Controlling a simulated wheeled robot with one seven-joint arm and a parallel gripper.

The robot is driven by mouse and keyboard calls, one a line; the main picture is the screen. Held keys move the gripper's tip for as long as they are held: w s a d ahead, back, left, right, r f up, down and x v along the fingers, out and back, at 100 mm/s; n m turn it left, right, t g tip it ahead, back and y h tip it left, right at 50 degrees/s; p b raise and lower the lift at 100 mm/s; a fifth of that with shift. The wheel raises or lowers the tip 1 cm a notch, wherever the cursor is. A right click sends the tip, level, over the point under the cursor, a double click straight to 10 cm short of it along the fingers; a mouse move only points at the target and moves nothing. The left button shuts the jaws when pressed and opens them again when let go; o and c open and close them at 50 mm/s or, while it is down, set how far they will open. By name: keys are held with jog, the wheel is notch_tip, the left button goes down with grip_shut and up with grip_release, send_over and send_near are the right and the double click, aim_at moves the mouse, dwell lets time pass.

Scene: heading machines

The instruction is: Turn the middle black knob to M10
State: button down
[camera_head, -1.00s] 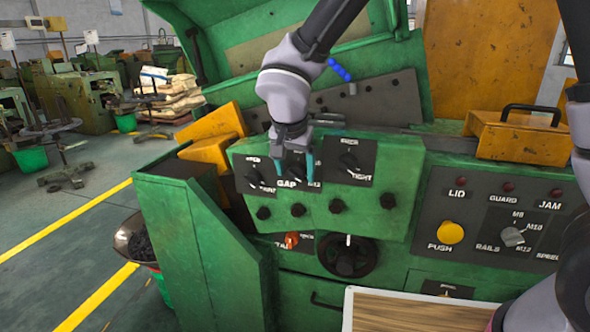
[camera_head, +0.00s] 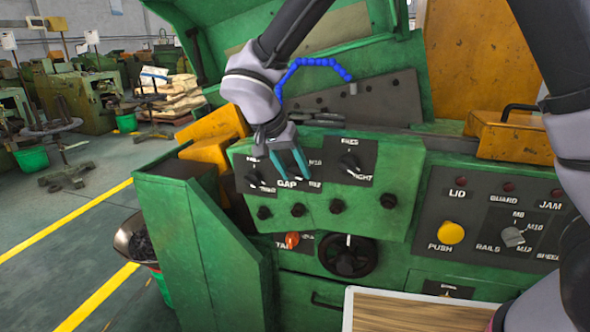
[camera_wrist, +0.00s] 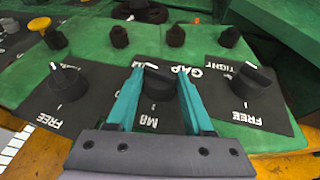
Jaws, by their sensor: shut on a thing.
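The middle black knob (camera_wrist: 160,83) sits on the dark GAP label plate of the green panel (camera_head: 385,205). In the wrist view the panel lettering is upside down. My gripper (camera_wrist: 155,88) has its two teal fingers on either side of that knob and is shut on it. In the head view my gripper (camera_head: 290,162) leans over the plate and hides the knob. The M10 mark (camera_head: 316,162) shows right of the fingers. The M8 mark (camera_wrist: 148,122) shows between the fingers. I cannot tell for certain which mark the knob points at.
Similar black knobs flank it, a left one (camera_head: 253,179) and a right one (camera_head: 349,163). Several small black knobs (camera_head: 297,209) line the panel below. A blue segmented hose (camera_head: 310,62) arches behind my arm. A yellow box with a handle (camera_head: 515,135) stands to the right.

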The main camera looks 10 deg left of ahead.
jog(key=h, duration=0.2)
jog(key=a+n+h, duration=0.1)
jog(key=h, duration=0.1)
jog(key=shift+f, duration=0.2)
jog(key=shift+f+n+h, duration=0.15)
jog(key=shift+n+h, duration=0.35)
jog(key=shift+h, duration=1.3)
jog(key=shift+c, duration=1.7)
grip_release()
jog(key=v, duration=1)
jog(key=shift+a, duration=0.4)
jog(key=shift+s, duration=0.2)
